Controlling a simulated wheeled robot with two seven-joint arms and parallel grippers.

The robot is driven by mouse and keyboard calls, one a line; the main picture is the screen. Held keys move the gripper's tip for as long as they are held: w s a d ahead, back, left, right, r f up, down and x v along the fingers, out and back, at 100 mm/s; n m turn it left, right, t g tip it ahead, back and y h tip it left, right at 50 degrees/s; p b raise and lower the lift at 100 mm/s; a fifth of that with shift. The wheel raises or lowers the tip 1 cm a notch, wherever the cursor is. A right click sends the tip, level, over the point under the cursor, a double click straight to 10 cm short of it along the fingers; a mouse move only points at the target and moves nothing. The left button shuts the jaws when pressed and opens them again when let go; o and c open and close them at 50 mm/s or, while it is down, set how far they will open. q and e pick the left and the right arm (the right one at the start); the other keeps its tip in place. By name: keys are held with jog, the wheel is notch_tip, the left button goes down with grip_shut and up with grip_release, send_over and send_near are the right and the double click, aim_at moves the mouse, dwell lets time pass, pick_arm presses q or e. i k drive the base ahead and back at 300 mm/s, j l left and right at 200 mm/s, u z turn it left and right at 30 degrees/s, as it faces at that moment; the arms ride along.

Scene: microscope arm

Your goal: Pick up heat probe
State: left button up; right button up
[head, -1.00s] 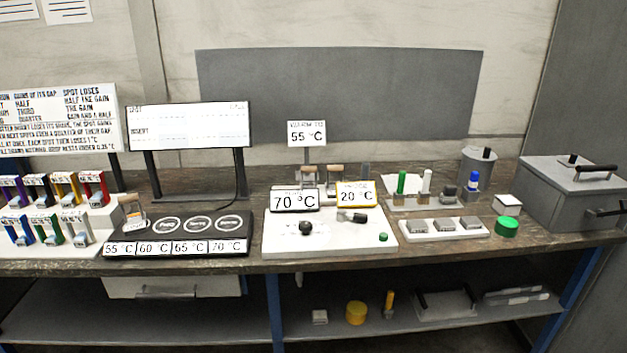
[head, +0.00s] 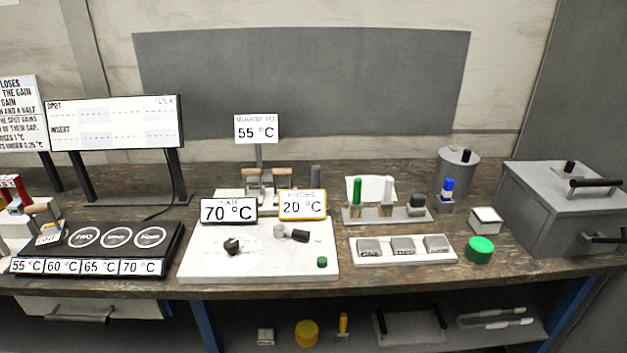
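A yellow-framed display (head: 302,205) reading "PROBE 20 °C" stands on a white board (head: 205,262) at the middle of the bench. Just below it, a short piece with a black handle (head: 298,235) and a light grey end lies on the board; it may be the heat probe, but I cannot tell for sure. A black knob (head: 232,246) sits to its left, and a small green button (head: 322,262) is at the board's front right. Neither of my grippers is in view.
A black heater plate (head: 172,250) with round spots is to the left. To the right are a rack with green and white markers (head: 358,192), a tray of grey blocks (head: 402,248), a green lid (head: 480,249) and a large grey box (head: 560,200). A shelf lies below.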

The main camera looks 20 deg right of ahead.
aim_at(315, 170)
jog(key=i+l, duration=0.1)
jog(key=l, duration=0.5)
jog(key=i+l, duration=0.1)
jog(key=l, duration=0.5)
jog(key=i+u, duration=0.05)
